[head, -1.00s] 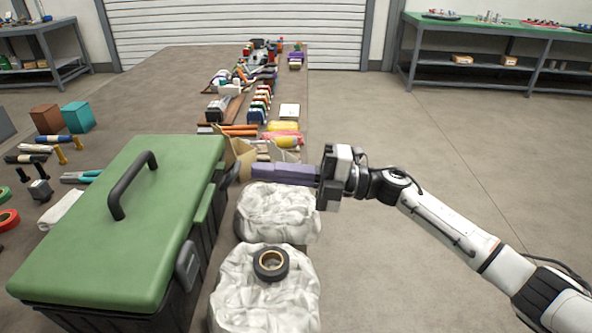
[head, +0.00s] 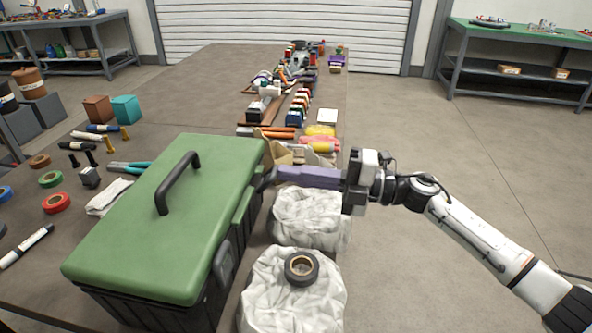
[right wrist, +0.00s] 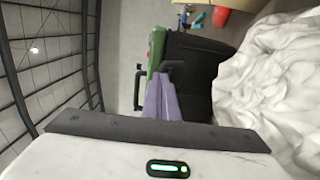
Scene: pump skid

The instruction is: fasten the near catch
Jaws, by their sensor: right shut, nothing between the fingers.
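The toolbox has a green lid (head: 170,215) and a black body, and stands on the table with its lid down. The near catch (head: 224,268) is a dark grey piece on its right side, lying close against the front at the lid's edge. A second, farther catch (head: 267,179) is a dark loop that seems to stick out from the box. My right gripper (head: 280,174) has purple fingers, shut and empty, pointing left beside the farther catch; whether they touch it I cannot tell. In the right wrist view the fingers (right wrist: 159,82) reach towards a black loop. My left gripper is out of view.
Two crumpled white bags (head: 292,295) stand along the box's right side, below my right gripper. A black tape roll (head: 301,268) lies on the nearer one. Pliers (head: 128,167), tape rolls and a white cloth lie left of the box. Open floor is to the right.

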